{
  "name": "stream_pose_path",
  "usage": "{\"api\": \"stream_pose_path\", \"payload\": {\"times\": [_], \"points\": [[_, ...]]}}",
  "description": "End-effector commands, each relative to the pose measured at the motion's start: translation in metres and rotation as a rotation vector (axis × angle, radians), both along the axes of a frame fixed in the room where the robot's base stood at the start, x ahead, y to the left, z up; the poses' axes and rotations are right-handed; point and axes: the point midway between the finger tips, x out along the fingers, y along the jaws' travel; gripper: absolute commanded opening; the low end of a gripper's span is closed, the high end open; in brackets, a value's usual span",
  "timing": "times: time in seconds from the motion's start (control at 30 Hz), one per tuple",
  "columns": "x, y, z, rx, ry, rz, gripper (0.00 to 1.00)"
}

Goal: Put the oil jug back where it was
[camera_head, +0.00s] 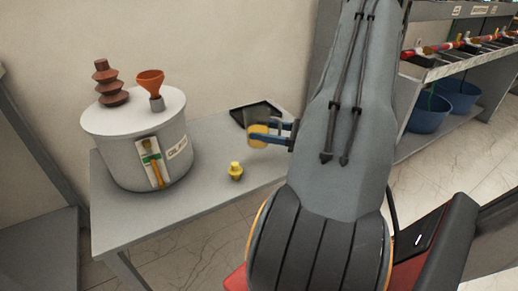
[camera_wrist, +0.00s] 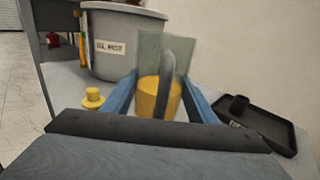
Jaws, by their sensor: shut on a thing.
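The oil jug (camera_wrist: 150,92) is a clear container with yellow oil in its lower part and a grey handle. My gripper (camera_wrist: 158,95) is shut on it, with a blue finger on each side. In the head view the jug (camera_head: 257,128) is upright at the blue fingers of my gripper (camera_head: 270,133), over the right part of the grey table. Whether its base touches the table cannot be told. A black tray (camera_wrist: 262,128) lies on the table just right of the jug in the wrist view, and behind it in the head view (camera_head: 240,116).
A grey transformer tank (camera_head: 150,150) with an orange funnel (camera_head: 150,82) and a brown bushing (camera_head: 108,85) stands on the table (camera_head: 205,190). A yellow cap (camera_head: 235,171) sits near the front edge. Shelves with blue tubs (camera_head: 430,112) stand at right.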

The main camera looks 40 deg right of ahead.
Motion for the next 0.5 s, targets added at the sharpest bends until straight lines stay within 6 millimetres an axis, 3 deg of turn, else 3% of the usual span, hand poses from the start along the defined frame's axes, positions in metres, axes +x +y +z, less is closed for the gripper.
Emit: {"api": "stream_pose_path", "payload": {"times": [0.5], "points": [[0.002,0.002,-0.055,0.002,-0.001,0.004,0.18]]}}
